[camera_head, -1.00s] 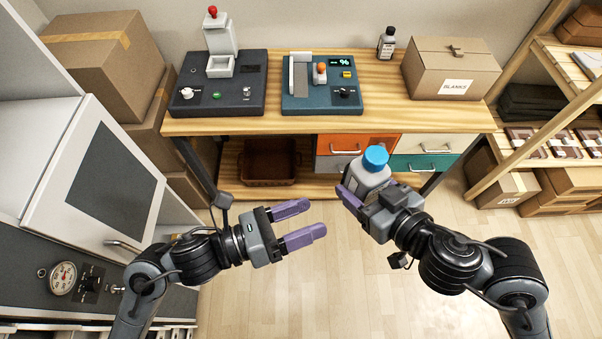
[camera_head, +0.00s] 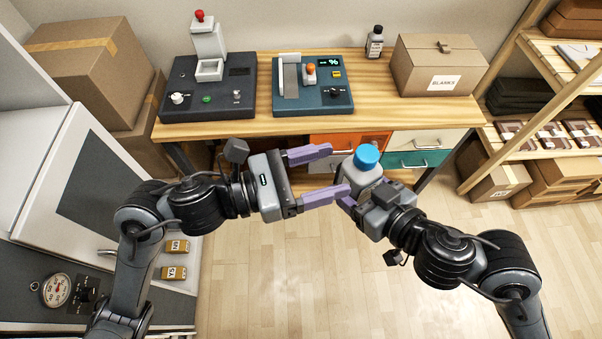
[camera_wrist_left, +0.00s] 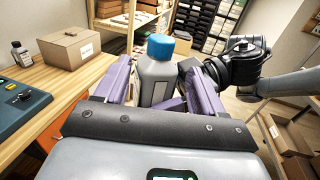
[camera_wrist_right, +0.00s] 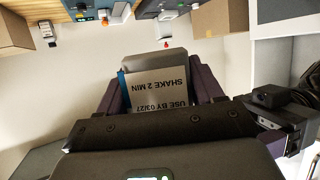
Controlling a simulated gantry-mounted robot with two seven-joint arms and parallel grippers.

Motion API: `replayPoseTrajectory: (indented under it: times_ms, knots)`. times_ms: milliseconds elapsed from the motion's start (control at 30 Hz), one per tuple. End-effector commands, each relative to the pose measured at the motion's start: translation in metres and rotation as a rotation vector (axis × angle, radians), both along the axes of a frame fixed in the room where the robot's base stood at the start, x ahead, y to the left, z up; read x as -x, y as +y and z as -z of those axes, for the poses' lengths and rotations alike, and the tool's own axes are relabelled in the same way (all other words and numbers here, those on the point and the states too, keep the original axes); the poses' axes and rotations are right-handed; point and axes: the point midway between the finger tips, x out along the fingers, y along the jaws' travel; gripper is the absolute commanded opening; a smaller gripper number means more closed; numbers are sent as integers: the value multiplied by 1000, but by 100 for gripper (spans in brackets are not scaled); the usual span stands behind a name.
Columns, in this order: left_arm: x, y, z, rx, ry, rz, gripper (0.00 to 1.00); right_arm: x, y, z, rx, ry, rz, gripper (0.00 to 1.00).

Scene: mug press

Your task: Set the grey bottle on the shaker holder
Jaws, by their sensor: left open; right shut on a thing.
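The grey bottle (camera_head: 359,177) with a blue cap (camera_head: 367,157) is held upright by my right gripper (camera_head: 362,195), in front of the bench. In the right wrist view, its white label (camera_wrist_right: 160,90) reads "SHAKE 2 MIN" and "USE BY 03/27", upside down. My left gripper (camera_head: 338,171) is open, its fingertips close to the bottle's left side. In the left wrist view the bottle (camera_wrist_left: 156,80) appears between the open fingers; contact is unclear. On the bench stand a teal device (camera_head: 312,97) and a dark device (camera_head: 208,90) with a white cradle; which is the shaker holder is unclear.
A dark bottle (camera_head: 375,42) and a cardboard box marked "BLANKS" (camera_head: 437,65) stand on the wooden bench (camera_head: 400,112). A white cabinet (camera_head: 75,200) is at the left, with stacked boxes behind it. Wooden shelves (camera_head: 540,120) are at the right.

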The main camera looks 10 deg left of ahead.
Motion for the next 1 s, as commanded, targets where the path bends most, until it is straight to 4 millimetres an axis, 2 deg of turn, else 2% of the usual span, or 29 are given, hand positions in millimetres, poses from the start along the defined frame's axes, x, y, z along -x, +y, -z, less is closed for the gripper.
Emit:
replayPoseTrajectory:
  times_ms: [200,433,600,933,967,1000]
  knots:
    - [-14,-34,-1,3,2,1,69,0,0,-1,-2,-2,0,16]
    - [-25,-58,-1,3,2,0,69,0,0,-1,-2,-2,0,16]
    - [-28,-66,0,0,1,1,69,0,0,-1,-2,-2,0,16]
    - [-29,-68,0,-1,0,0,69,0,0,-1,-2,-2,0,16]
    - [-29,-68,0,-1,0,0,67,0,0,-1,-2,-2,0,16]
    - [-29,-68,0,-1,0,0,61,0,0,-1,-2,-2,0,16]
